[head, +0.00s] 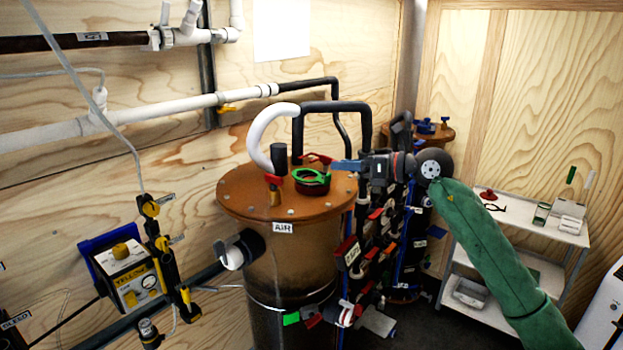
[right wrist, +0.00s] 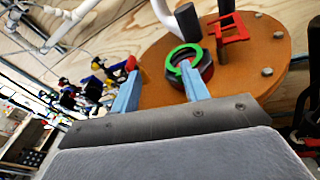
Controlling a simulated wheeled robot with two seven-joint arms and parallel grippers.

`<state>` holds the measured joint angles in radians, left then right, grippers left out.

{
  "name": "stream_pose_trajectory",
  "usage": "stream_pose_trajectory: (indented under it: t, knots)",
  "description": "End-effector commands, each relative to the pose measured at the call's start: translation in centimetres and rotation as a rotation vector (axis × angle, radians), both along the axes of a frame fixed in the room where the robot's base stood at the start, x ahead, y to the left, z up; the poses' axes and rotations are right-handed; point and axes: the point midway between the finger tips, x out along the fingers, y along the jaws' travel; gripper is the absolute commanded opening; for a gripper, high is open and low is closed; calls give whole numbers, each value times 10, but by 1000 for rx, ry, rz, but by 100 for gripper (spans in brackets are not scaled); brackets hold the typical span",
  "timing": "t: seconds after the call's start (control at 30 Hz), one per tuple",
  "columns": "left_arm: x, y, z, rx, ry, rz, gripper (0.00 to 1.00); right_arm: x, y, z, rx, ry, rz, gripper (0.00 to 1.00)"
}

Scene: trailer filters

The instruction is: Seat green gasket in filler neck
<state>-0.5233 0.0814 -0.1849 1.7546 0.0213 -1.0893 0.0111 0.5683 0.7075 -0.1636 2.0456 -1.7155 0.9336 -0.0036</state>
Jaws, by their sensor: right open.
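The green gasket (head: 312,177) is a ring lying on top of the dark red filler neck (head: 313,189) on the brown tank lid. In the right wrist view the gasket (right wrist: 172,69) shows as a ring at the mouth of the neck (right wrist: 206,70). I cannot tell whether it is fully seated. My right gripper (head: 338,165) is just right of the neck. Its blue fingers are apart, with nothing seen held between them (right wrist: 158,72). One fingertip overlaps the gasket's near edge in the wrist view; contact is unclear. My left gripper is not in view.
A white curved pipe (head: 258,135) rises behind. Dense valves and hoses (head: 372,240) crowd the tank's right side. A white shelf cart (head: 540,228) stands at right.

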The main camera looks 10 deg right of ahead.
Motion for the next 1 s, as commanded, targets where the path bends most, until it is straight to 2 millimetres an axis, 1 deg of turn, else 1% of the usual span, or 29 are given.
stream_pose_trajectory:
  t: [0.03, 0.13, 0.2, 0.33, 0.6, 0.87, 1.0]
  knots:
    - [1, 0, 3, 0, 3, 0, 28, -5, -3, -1, -87, -7, -16, 45]
    - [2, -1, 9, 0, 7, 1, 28, -11, -11, -6, -225, -6, -49, 45]
    - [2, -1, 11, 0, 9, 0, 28, -14, -16, -8, -288, -6, -69, 45]
    - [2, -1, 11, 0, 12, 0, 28, -14, -19, -10, -344, -1, -88, 45]
    - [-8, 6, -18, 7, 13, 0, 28, 0, -8, -17, -350, 1, -90, 45]
    - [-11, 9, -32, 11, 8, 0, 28, 6, -3, -20, -349, 1, -91, 45]
    - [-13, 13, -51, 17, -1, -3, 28, 14, 3, -21, -348, 1, -89, 45]
